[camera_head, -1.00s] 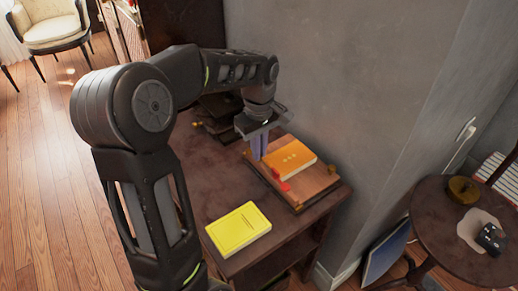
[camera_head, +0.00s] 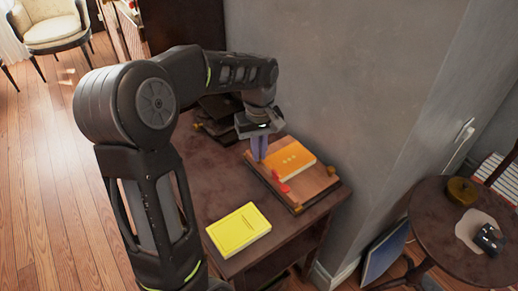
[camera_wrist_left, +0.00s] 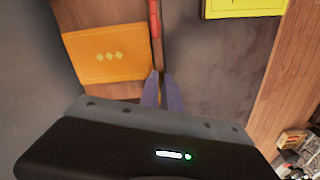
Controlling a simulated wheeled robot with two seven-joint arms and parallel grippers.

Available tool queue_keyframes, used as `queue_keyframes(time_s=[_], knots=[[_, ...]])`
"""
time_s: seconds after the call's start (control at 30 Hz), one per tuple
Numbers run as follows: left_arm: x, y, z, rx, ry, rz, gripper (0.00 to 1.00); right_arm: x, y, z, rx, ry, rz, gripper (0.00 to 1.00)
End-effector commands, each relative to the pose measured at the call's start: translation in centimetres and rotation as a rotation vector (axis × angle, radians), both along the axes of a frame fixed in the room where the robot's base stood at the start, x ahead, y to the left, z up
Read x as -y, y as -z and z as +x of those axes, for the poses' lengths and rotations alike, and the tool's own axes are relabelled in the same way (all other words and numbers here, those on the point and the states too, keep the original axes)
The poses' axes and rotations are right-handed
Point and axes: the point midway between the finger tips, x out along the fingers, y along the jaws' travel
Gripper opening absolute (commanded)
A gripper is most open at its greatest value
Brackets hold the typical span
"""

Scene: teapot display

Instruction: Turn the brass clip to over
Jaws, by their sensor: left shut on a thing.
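A wooden board (camera_head: 312,188) lies on the dark table with an orange book (camera_head: 291,161) on it; the book also shows in the wrist view (camera_wrist_left: 107,55). Brass pieces show at the board's near corner (camera_head: 298,209) and right corner (camera_head: 331,170). My left gripper (camera_head: 259,157) points down at the board's far left corner, beside the book. Its fingers (camera_wrist_left: 162,88) are shut on the brass clip there, at the end of the board's edge strip; they hide the clip. A red clip (camera_head: 284,188) sits on the same edge. My right gripper is out of view.
A yellow book (camera_head: 238,229) lies on the table's near part. A grey wall (camera_head: 345,90) stands close behind the board. A round table (camera_head: 440,215) is at right. Dark items (camera_head: 218,115) lie behind the gripper.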

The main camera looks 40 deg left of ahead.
Motion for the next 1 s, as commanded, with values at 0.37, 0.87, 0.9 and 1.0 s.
queue_keyframes(time_s=[0.37,0.87,0.9,1.0], knots=[[0.0,-0.2,0.0,0.000,0.354,0.000,0.00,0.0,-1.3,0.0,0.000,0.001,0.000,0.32],[0.0,-0.2,0.0,0.001,0.829,0.000,0.00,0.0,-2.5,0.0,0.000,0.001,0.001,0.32],[0.0,-0.2,0.0,0.001,0.867,0.000,0.00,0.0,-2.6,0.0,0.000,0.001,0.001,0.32],[0.0,-0.1,0.0,0.001,0.958,0.000,0.00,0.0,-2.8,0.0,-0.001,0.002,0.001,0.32]])
